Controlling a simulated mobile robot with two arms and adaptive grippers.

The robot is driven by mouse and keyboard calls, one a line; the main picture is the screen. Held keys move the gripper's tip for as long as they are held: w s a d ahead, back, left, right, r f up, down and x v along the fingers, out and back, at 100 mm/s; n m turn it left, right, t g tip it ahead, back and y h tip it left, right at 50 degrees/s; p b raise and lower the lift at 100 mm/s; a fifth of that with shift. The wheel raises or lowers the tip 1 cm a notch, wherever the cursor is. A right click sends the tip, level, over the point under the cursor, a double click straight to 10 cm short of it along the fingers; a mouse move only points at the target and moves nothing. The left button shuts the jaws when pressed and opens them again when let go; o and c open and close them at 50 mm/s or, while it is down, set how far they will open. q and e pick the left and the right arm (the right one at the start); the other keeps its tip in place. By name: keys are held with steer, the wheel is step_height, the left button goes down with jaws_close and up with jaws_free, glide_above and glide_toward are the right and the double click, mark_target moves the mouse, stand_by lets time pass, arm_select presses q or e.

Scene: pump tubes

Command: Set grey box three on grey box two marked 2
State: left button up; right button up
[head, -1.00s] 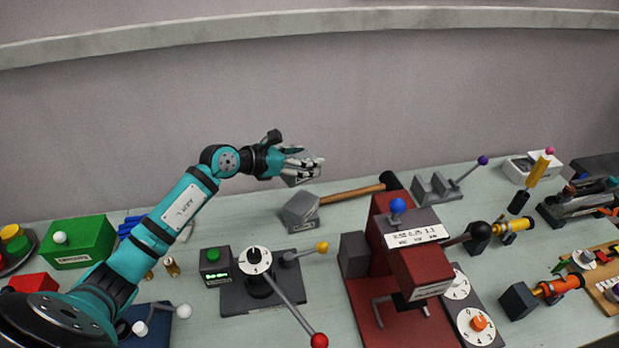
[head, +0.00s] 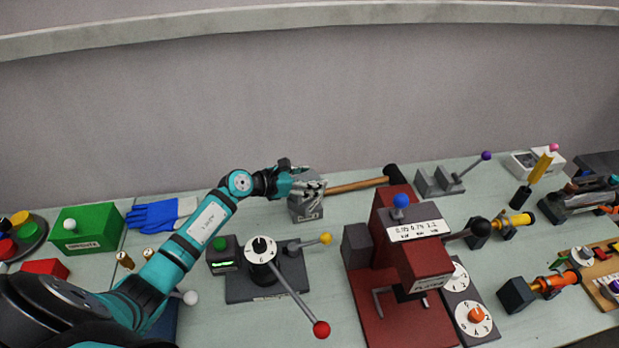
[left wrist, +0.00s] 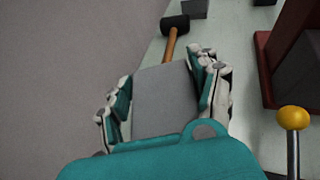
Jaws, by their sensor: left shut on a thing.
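My left gripper (head: 308,188), at the end of the teal arm, is shut on grey box three (left wrist: 165,100), which lies between its fingers in the left wrist view. In the head view the fingers largely hide this box. Grey box two (head: 308,212), with a pale mark like a 2 on its front, stands on the bench directly below the hand. The held box is over or against its top; I cannot tell whether they touch. My right gripper is not in view.
A mallet with a wooden handle (head: 355,185) lies just right of the boxes. A lever device with a white dial (head: 260,248) stands in front, and a red press (head: 378,290) front right. Blue gloves (head: 150,215) and a green box (head: 88,228) are left.

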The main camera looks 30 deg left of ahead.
arm_select(q)
steer(key=shift+f, duration=0.15)
steer(key=o, duration=1.2)
steer(key=shift+o, duration=0.6)
